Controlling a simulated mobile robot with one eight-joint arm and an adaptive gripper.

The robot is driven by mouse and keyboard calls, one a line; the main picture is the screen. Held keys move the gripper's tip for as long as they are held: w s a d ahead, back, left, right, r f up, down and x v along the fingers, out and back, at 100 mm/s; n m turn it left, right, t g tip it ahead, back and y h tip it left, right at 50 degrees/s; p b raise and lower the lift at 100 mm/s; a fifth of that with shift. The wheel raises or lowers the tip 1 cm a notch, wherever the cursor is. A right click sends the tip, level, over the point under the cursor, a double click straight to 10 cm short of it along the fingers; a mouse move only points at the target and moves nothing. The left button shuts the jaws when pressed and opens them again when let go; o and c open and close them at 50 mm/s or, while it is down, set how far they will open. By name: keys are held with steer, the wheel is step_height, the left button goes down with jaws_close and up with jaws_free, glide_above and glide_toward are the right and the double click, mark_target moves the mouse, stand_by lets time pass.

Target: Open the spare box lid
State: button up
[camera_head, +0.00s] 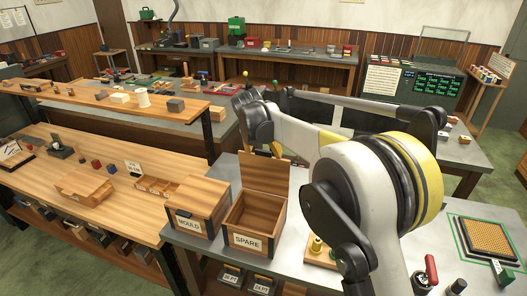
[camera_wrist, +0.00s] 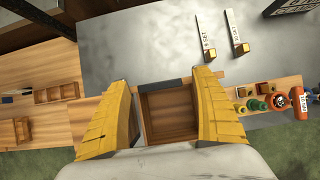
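The spare box (camera_head: 249,238), a wooden box with a SPARE label, stands on the grey bench in the head view. Its wooden lid (camera_head: 265,172) stands up at the back, and the inside is exposed. In the wrist view the spare box's open inside (camera_wrist: 170,112) shows between the fingers. My gripper (camera_wrist: 163,78) has its two yellow fingers spread wide apart, with no object visibly clamped between them. In the head view my arm hides most of the gripper, near the upright lid. I cannot tell whether a finger touches the lid.
The closed MOULD box (camera_head: 196,209) stands close on the left of the spare box. A perforated tray (camera_head: 487,238) lies farther right. A wooden workbench (camera_head: 105,180) is at the left.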

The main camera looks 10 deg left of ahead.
steer(key=v, duration=1.2)
steer(key=shift+d, duration=0.1)
steer(key=s+d+f+m+b, duration=0.2)
steer(key=s+d+m+b, duration=0.3)
steer(key=d+m, duration=0.6)
steer(key=s+d+f+m+b, duration=0.1)
steer(key=s+d+m+b, duration=0.45)
steer(key=d, duration=0.85)
steer(key=s+d+f+m+b, duration=0.2)
steer(key=s+d+f+m, duration=0.4)
steer(key=s, duration=0.5)
steer(key=s+d+f+m+t+b, duration=0.1)
steer(key=s+d+f+m+b, duration=0.1)
steer(key=s+d+f+m, duration=0.5)
steer(key=s+f+m, duration=0.4)
steer(key=m, duration=0.1)
steer(key=shift+d+f+y+b, duration=0.2)
steer(key=shift+f+y+b, duration=0.1)
steer(key=shift+f+b, duration=0.1)
steer(key=shift+r+m, duration=0.1)
steer(key=shift+m, duration=0.15)
